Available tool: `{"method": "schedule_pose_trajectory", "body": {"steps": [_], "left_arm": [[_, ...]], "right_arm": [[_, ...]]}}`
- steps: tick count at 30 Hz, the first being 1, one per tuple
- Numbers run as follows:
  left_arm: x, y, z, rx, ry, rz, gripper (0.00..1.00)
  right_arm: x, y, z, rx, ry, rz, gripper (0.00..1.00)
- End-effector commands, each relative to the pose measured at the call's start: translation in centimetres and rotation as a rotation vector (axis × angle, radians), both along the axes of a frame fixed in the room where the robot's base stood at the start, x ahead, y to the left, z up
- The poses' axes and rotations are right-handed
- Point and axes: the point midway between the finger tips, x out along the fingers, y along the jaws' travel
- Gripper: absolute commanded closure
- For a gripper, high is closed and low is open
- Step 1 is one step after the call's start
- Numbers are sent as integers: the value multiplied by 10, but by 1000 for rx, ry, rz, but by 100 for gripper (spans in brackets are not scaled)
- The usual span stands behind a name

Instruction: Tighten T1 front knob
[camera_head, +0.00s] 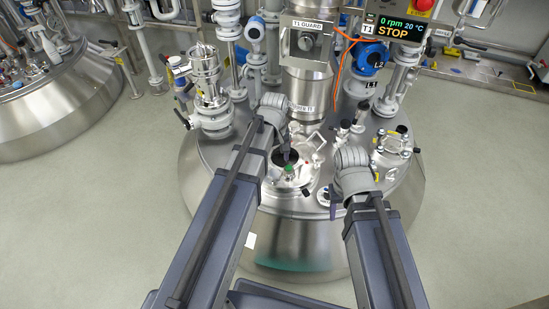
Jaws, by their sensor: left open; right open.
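The T1 reactor (230,190) is a large steel vessel with a crowded domed lid. I cannot tell for certain which fitting is the front knob. My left gripper (288,157) points down just above the green-topped part; it is small and dark, open, and I cannot make out contact. My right gripper (333,210) is open at the lid's front right edge, partly hidden by its own wrist. No held object shows in either gripper.
Black-topped fittings (344,127) and a clamped port (392,147) stand right of the port. A tall steel column (310,90) rises behind it. The T1 display (401,25) reads 0 rpm, 20 °C, STOP. Another vessel (60,110) stands left. The floor (480,190) at right is clear.

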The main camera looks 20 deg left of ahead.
Motion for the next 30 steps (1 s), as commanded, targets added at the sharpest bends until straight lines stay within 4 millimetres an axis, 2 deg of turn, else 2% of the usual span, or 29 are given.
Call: {"method": "schedule_pose_trajectory", "body": {"steps": [1, 3, 14, 23, 30], "left_arm": [[0, 0, 9, 0, 0, 0, 6], [0, 0, 11, 0, 0, 0, 6], [0, 0, 11, 0, 0, -2, 7], [-12, -15, 37, -10, -9, -103, 7], [-29, -32, 8, -102, -110, -276, 7]], "right_arm": [[0, 0, 9, 0, 0, 0, 50], [0, 0, 11, 0, 0, 0, 50], [0, 0, 11, 0, 0, 0, 50], [-1, 1, 37, 0, 0, 3, 50], [-21, 12, 6, 0, -4, 29, 50]]}}
